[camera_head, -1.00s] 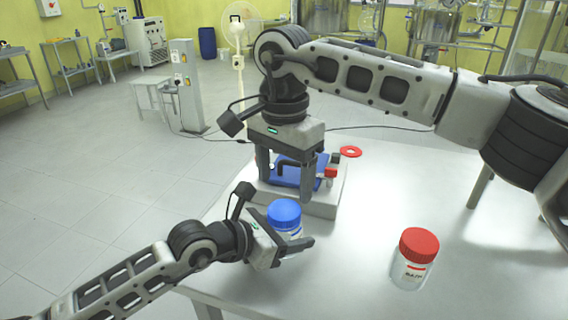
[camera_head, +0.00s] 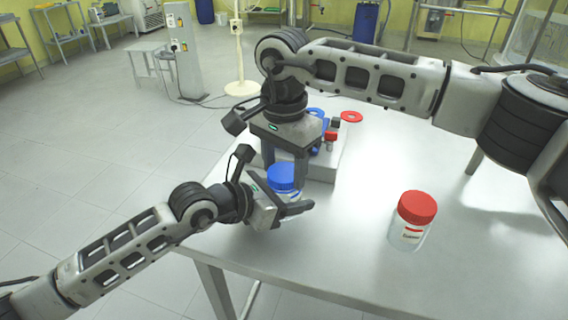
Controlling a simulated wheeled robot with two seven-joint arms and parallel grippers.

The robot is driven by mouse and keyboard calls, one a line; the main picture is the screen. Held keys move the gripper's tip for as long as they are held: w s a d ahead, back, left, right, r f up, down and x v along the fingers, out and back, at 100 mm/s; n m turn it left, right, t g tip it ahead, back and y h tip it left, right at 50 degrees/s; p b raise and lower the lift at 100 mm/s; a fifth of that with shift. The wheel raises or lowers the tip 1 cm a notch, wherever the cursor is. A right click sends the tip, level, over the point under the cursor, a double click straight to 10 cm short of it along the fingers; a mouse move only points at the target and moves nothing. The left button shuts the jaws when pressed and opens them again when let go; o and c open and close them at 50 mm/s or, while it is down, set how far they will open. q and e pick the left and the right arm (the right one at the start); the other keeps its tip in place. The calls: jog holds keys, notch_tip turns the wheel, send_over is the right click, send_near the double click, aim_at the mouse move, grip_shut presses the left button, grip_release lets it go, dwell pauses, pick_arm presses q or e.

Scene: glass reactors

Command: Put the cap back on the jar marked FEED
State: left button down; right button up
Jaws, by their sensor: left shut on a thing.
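A jar (camera_head: 292,197) with a blue cap (camera_head: 284,175) is near the table's left front edge. My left gripper (camera_head: 290,214) is shut on this jar from its front left side. The cap sits at the jar's top; I cannot tell whether it is seated. My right gripper (camera_head: 286,172) points down just over the blue cap, its fingers close to the cap. Whether they touch or grip it is unclear. The jar's label is hidden. A second clear jar (camera_head: 405,236) with a red cap (camera_head: 417,207) stands upright at the right; its label is unreadable.
Behind my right gripper is a pale raised block (camera_head: 325,166) with blue and red parts. The table around the red-capped jar is clear.

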jog(key=m, duration=0.9)
jog(key=shift+m, duration=0.3)
jog(key=o, duration=1.1)
jog(key=shift+c, duration=0.2)
